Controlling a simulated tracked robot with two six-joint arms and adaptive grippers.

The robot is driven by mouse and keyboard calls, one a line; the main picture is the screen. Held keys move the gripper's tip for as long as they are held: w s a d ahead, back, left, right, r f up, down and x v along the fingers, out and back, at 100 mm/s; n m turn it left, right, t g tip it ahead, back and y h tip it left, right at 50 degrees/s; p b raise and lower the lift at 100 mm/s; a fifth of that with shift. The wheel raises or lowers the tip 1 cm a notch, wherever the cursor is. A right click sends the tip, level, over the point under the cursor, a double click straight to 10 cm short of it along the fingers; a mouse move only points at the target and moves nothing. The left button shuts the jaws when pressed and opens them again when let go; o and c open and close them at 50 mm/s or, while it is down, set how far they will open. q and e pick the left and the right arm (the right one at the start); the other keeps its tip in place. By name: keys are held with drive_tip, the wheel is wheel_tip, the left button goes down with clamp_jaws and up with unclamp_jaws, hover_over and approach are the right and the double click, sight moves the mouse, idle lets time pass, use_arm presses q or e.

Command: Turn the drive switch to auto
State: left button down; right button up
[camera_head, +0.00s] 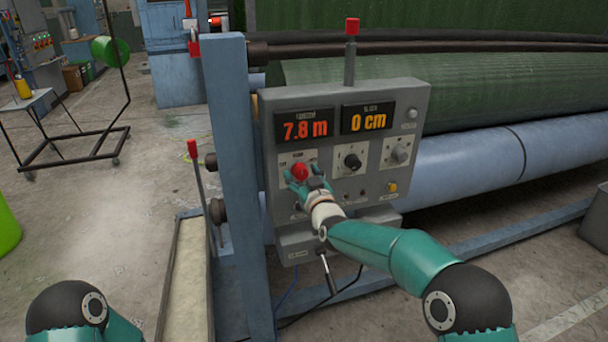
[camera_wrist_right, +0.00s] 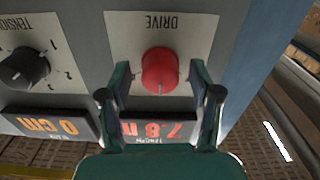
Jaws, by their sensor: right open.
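The drive switch (camera_head: 300,171) is a red round knob on the upper left of the grey control panel (camera_head: 417,93). In the right wrist view the red knob (camera_wrist_right: 160,70) sits on a white plate marked DRIVE (camera_wrist_right: 160,24). My right gripper (camera_head: 299,180) is at the knob. In the wrist view its two open fingers (camera_wrist_right: 160,82) stand one on each side of the knob, with a gap visible. The wrist view is upside down to the panel lettering. My left gripper is out of view; only part of my left arm shows at the bottom left.
A black tension knob (camera_head: 352,161) and another knob (camera_head: 399,152) are to the right of the switch. Displays (camera_head: 303,126) above read 7.8 m and 0 cm. A blue post (camera_head: 232,150) stands left of the panel. A green turf roll (camera_head: 450,88) lies behind.

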drive_tip(key=c, duration=1.1)
drive_tip(key=shift+f+m+b, duration=0.2)
drive_tip(key=shift+m+b, duration=0.1)
drive_tip(key=shift+b, duration=0.45)
drive_tip(key=shift+c, duration=0.2)
drive_tip(key=m+b, duration=0.6)
drive_tip(key=b, duration=0.2)
drive_tip(key=shift+d, duration=0.1)
drive_tip(key=m+b, duration=0.2)
drive_tip(key=shift+m, duration=0.4)
drive_tip(key=shift+d+r+m+b, duration=0.1)
drive_tip(key=shift+m+b, duration=0.8)
drive_tip(key=shift+m, duration=0.3)
